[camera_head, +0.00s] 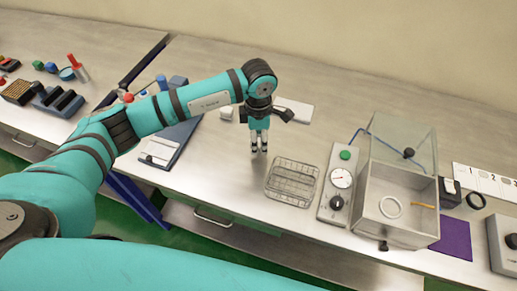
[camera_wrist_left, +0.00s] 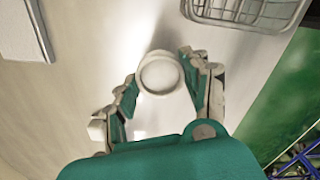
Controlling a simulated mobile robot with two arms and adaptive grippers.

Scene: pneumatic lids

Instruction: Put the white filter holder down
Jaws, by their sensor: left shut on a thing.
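My left gripper (camera_head: 259,149) points down over the bare steel bench, to the left of the wire basket. In the left wrist view the white filter holder (camera_wrist_left: 160,76) is a pale round piece with a grey ring face, between the two fingers. The gripper is shut on it. In the head view the fingers hide the holder, and I cannot tell whether it touches the bench. My right gripper is not in view.
The wire basket (camera_head: 293,181) stands right of the gripper; it also shows in the wrist view (camera_wrist_left: 250,12). Further right are a gauge panel (camera_head: 336,184) and an open-lidded box (camera_head: 386,229) with a white ring (camera_head: 391,207). A white pad (camera_head: 295,111) lies behind. Bench around the gripper is clear.

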